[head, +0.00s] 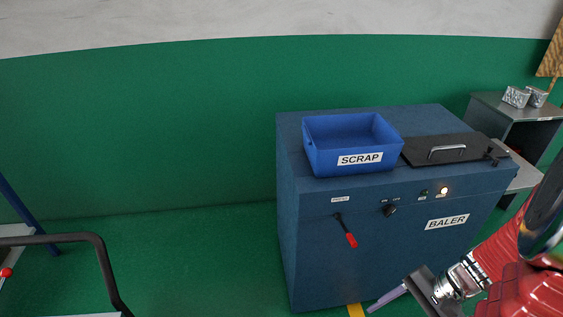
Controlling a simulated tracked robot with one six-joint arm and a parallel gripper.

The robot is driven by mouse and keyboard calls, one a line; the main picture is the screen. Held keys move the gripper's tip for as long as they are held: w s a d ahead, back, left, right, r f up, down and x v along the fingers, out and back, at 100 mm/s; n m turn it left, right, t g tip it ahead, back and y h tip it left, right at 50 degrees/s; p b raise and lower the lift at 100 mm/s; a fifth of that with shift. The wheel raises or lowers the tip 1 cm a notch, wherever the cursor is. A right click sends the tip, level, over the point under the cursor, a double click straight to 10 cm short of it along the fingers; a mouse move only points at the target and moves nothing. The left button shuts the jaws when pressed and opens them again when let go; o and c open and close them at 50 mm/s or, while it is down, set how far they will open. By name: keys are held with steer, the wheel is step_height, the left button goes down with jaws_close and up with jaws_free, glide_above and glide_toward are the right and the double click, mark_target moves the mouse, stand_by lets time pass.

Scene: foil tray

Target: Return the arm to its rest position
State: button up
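My red arm (500,278) comes in from the lower right corner and reaches down and to the left. My gripper (372,308) is at the bottom edge, low in front of the blue baler (330,255). One pale lilac finger shows, pointing down and left from a dark gripper body. A second finger cannot be made out, so I cannot tell if it is open or shut. No object shows at the fingertip.
On the baler stand a blue SCRAP bin (352,166), empty as far as I see, and a closed black lid (456,148). A red-handled lever (350,240) and a lit lamp (444,190) are in front. Foil trays (516,97) sit on a grey shelf at right.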

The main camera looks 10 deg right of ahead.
steer(key=w+a+r+n+t+h, duration=0.1)
steer(key=w+a+r+n+h, duration=0.1)
steer(key=r+n+h, duration=0.3)
steer(key=w+a+r+n+t+h, duration=0.1)
steer(key=w+r+n+h, duration=0.15)
steer(key=r, duration=0.55)
steer(key=a+r+n+t, duration=0.3)
steer(key=a+r+n, duration=0.1)
steer(key=a+r, duration=0.4)
steer(key=shift+w+a+r+y, duration=0.15)
steer(key=shift+a+y, duration=0.2)
steer(key=shift+a, duration=0.65)
steer(key=shift+n, duration=0.25)
